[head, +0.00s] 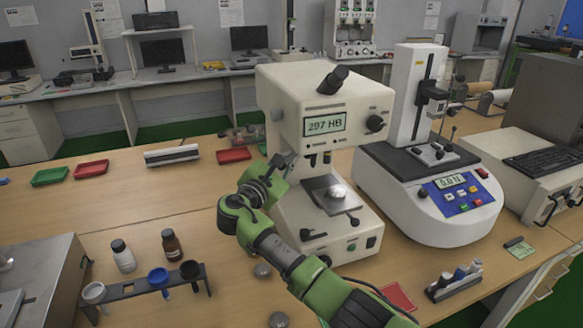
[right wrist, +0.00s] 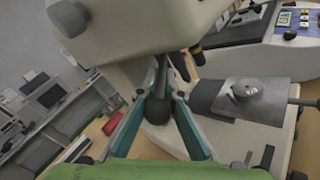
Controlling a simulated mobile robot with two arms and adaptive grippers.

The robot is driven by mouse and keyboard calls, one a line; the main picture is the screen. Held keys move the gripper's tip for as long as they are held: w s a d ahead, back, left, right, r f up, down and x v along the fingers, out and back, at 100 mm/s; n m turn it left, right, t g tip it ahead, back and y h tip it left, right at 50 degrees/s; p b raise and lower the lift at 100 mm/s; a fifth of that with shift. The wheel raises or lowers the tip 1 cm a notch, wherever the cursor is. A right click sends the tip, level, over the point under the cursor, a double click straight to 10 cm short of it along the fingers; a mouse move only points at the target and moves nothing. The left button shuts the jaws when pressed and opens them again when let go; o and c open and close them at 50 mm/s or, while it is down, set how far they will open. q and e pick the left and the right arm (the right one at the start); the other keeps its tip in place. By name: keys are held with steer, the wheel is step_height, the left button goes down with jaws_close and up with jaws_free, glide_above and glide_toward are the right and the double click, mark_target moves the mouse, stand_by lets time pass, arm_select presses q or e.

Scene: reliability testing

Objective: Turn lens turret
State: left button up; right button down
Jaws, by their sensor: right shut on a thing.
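The white hardness tester (head: 300,105) stands on the bench, its display reading 297 HB. Its lens turret (head: 318,159) hangs under the head, with dark lens barrels that also show in the right wrist view (right wrist: 194,55). My right gripper (head: 282,162) is at the left side of the turret, under the head. In the right wrist view its teal fingers (right wrist: 160,98) are shut on a dark rod with a rounded end (right wrist: 157,109), which appears to belong to the turret. A round metal sample (right wrist: 248,90) sits on the stage (head: 322,183), right of the fingers. My left gripper is not in view.
A white test stand (head: 428,190) is close on the tester's right. A rack with cups (head: 140,288), two bottles (head: 172,245) and a metal box (head: 55,270) stand at front left. Red trays (head: 92,169) lie behind. The bench's left middle is mostly clear.

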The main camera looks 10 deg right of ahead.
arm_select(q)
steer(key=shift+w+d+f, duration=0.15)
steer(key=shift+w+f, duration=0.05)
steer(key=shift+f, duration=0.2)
arm_select(e)
steer(key=shift+w+a+r+h, duration=0.25)
steer(key=shift+r+h, duration=0.1)
steer(key=shift+h, duration=0.05)
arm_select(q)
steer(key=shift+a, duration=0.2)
arm_select(e)
steer(key=shift+d, duration=0.1)
steer(key=c, duration=2.2)
jaws_free()
steer(key=shift+w, duration=0.1)
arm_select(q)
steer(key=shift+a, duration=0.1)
arm_select(e)
steer(key=shift+f+g, duration=0.25)
steer(key=shift+g, duration=0.05)
steer(key=v, duration=1.2)
